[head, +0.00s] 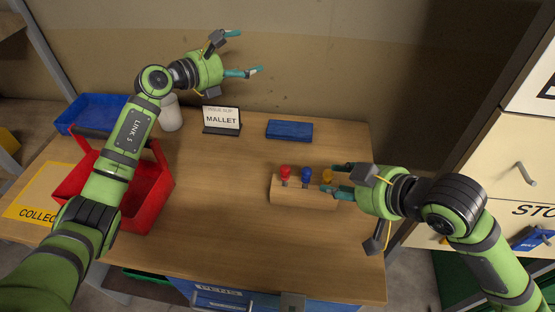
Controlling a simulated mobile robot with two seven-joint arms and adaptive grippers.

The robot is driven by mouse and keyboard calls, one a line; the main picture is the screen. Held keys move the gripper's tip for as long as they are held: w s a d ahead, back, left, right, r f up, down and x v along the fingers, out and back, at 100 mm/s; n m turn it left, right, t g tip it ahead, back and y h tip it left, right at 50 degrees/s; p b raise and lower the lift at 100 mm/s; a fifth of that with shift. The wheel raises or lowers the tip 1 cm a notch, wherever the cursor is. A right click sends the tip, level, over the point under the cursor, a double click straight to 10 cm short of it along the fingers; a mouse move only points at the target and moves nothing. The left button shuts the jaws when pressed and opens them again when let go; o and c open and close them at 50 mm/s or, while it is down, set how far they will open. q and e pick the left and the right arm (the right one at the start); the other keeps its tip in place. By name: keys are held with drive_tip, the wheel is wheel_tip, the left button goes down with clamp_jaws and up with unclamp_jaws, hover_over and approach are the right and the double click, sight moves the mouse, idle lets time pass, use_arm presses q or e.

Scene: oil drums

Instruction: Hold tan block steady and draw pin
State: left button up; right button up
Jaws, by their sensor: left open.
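The tan block (300,198) lies on the right half of the wooden table. A red-headed pin (285,172), a blue-headed pin (306,175) and a yellow-headed pin (327,177) stand upright in a row in it. My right gripper (332,180) is at the block's right end with its fingertips spread apart around or just beside the yellow pin; contact cannot be told. It partly covers that end of the block. My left gripper (250,52) is open and empty, raised above the back of the table, far from the block.
A red crate (160,190) and a blue tray (75,112) stand at the left. A white cylinder (171,116), a MALLET sign (221,120) and a blue slab (289,130) are at the back. The middle of the table (220,205) is clear. Drawers (518,160) stand at right.

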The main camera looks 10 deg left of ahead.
use_arm(q)
drive_tip(key=s+d+f+m+g, duration=0.5)
drive_tip(key=s+d+f+g, duration=0.3)
drive_tip(key=d, duration=0.3)
drive_tip(key=m+g+y, duration=0.3)
drive_tip(key=m+g, duration=0.1)
drive_tip(key=g, duration=0.1)
hover_over(289, 181)
drive_tip(key=f, duration=0.4)
drive_tip(key=w+f, duration=0.1)
drive_tip(key=f, duration=0.1)
drive_tip(key=shift+a+f, duration=0.15)
drive_tip(key=shift+f, duration=0.05)
drive_tip(key=shift+s+a+f+m+y, duration=0.15)
drive_tip(key=shift+s+a+y, duration=0.1)
drive_tip(key=shift+a+y, duration=0.25)
drive_tip(key=shift+s+a+f+m+y, duration=0.1)
drive_tip(key=shift+s+a+m+y, duration=0.1)
drive_tip(key=shift+a+y, duration=0.25)
drive_tip(key=shift+a+f+y, duration=0.15)
drive_tip(key=shift+y, duration=0.1)
drive_tip(key=shift+s+f, duration=0.1)
drive_tip(key=shift+f, duration=0.25)
drive_tip(key=shift+x, duration=3)
drive_tip(key=c, duration=1.2)
